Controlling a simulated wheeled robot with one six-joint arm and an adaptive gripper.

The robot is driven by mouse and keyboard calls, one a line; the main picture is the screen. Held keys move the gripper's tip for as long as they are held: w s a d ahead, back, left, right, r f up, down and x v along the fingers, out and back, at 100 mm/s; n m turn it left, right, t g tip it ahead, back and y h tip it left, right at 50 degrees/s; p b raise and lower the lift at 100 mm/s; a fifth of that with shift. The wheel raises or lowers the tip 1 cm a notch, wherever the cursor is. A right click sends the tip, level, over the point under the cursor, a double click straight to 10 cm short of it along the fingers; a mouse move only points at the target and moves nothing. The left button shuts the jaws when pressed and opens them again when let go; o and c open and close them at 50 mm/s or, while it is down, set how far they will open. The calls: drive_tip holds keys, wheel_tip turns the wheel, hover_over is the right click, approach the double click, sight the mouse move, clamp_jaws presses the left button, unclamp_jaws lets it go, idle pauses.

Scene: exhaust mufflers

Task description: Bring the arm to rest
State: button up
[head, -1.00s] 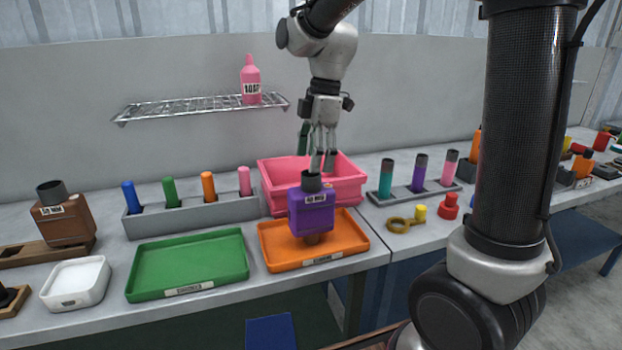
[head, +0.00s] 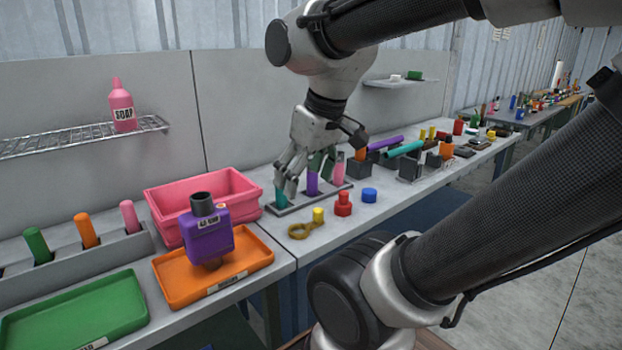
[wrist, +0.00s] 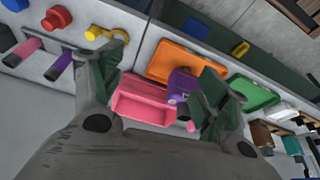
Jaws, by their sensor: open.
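My gripper (head: 303,175) is open, with nothing between its fingers. In the head view it hangs in front of the rack (head: 310,197) that holds teal, purple (head: 312,182) and pink cylinders. It hides part of them; I cannot tell how far above them it is. In the wrist view the two fingers of my gripper (wrist: 160,85) are spread apart, with the pink bin (wrist: 145,98) seen beyond them. The purple muffler (head: 209,232) stands on the orange tray (head: 180,288), apart from my gripper. It also shows in the wrist view, partly behind a finger.
A pink bin (head: 160,202) stands behind the orange tray. A green tray (head: 60,322) lies at left. A yellow ring-ended part (head: 304,229), a red part (head: 343,205) and a blue cap (head: 369,195) lie before the rack. A wire shelf (head: 70,139) holds a soap bottle (head: 122,105).

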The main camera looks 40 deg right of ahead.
drive_tip(key=shift+s+d+f+m, duration=0.35)
drive_tip(key=shift+s+m, duration=0.3)
drive_tip(key=shift+m, duration=0.05)
idle(2.1)
